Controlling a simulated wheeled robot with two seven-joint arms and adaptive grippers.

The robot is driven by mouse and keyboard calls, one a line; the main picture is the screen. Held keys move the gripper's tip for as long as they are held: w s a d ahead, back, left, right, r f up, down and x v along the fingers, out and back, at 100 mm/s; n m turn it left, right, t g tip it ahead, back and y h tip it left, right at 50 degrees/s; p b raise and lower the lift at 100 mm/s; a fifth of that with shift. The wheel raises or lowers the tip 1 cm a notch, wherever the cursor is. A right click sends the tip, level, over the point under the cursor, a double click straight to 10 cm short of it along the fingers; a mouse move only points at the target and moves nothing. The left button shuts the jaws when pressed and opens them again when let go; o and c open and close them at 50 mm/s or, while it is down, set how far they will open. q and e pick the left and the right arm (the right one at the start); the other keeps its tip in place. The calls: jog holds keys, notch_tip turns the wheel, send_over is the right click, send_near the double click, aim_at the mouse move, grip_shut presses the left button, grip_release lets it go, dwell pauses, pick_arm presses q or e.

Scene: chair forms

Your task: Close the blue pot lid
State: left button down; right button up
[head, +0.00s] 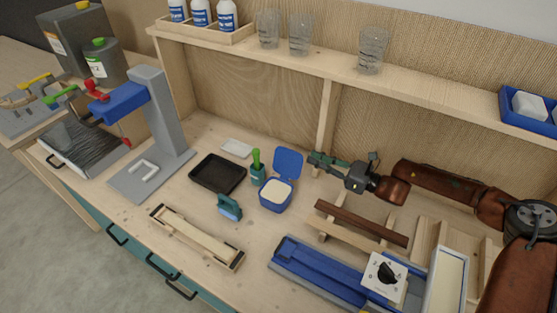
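The blue pot (277,205) stands on the workbench near the middle. It holds a pale cream filling. Its blue lid (289,160) stands open, tilted up at the pot's back edge. My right gripper (313,159) comes in from the right, its fingers pointing left. Its fingertips show just right of the raised lid; I cannot tell whether they touch it. The fingers are small and seen from the side, so their opening is unclear. My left gripper is not in view.
A green-handled tool in a holder (257,173) stands just left of the pot. A dark wood strip (360,222) and blue device (318,275) lie in front. A shelf (335,70) with glasses runs behind.

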aim_at(297, 155)
jog(key=w+a, duration=0.1)
jog(key=a, duration=0.1)
jog(key=w+a+f+b, duration=0.1)
jog(key=w+a+f, duration=0.1)
jog(key=w+a, duration=0.1)
jog(key=shift+a+f, duration=0.1)
jog(key=shift+a, duration=0.25)
jog(key=shift+w+a+b, duration=0.25)
jog(key=shift+b, duration=0.05)
jog(key=shift+c, duration=0.4)
grip_shut()
